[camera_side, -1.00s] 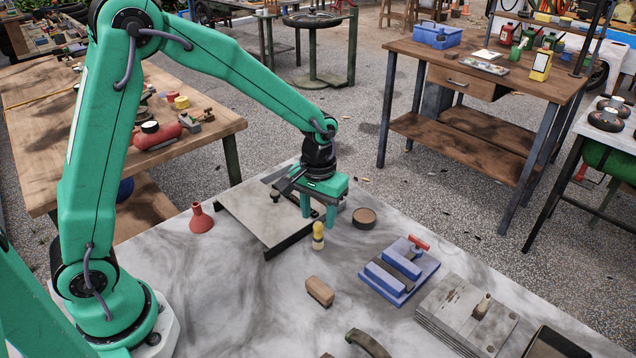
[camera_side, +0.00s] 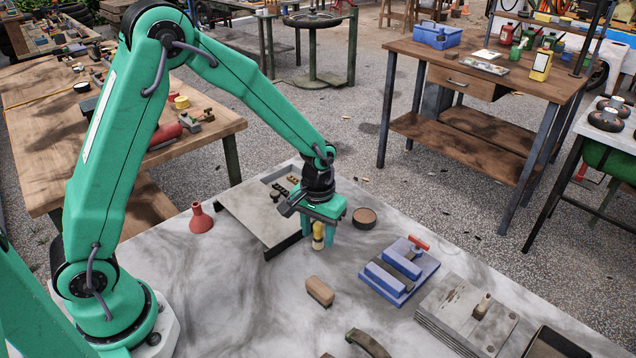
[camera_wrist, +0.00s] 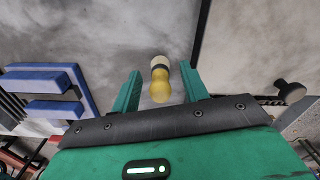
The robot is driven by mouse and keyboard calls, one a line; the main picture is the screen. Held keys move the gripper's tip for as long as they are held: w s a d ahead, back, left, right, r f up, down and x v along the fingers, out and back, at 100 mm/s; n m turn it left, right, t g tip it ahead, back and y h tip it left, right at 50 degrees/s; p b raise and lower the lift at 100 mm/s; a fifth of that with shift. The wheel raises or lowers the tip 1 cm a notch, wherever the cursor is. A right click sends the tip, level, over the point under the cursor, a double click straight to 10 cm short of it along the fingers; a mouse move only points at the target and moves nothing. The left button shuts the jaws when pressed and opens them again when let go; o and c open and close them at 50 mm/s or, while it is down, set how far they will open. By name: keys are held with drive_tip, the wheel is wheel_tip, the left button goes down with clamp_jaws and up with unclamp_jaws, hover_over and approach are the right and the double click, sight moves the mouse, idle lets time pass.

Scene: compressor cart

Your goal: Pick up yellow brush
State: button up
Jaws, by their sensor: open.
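The yellow brush (camera_side: 318,233) stands upright on the grey table, with a yellow upper part, a dark band and a pale lower end. It also shows in the wrist view (camera_wrist: 160,85), between the two green fingers. My gripper (camera_side: 318,240) is low over the table at the brush, pointing down, and partly covers it in the side view. In the wrist view my gripper (camera_wrist: 160,74) is open, one finger on each side of the brush, with gaps between them.
A grey plate (camera_side: 258,222) with a dark edge lies just left of the brush. A round brown tin (camera_side: 364,218) is to the right. A wooden block (camera_side: 320,291) lies in front, and a blue fixture (camera_side: 400,272) stands front right. A red funnel (camera_side: 201,219) stands further left.

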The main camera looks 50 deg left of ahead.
sight(318, 223)
clamp_jaws()
idle(0.3)
drive_tip(key=shift+r, duration=0.1)
drive_tip(key=shift+r, duration=0.85)
wheel_tip(318, 223, up, 2)
drive_tip(key=shift+r, duration=0.2)
drive_tip(key=s+d+r, duration=0.6)
drive_tip(key=s+d, duration=0.1)
drive_tip(key=d, duration=0.2)
drive_tip(key=shift+s+r, duration=0.15)
drive_tip(key=shift+r, duration=0.2)
drive_tip(key=shift+d, duration=0.1)
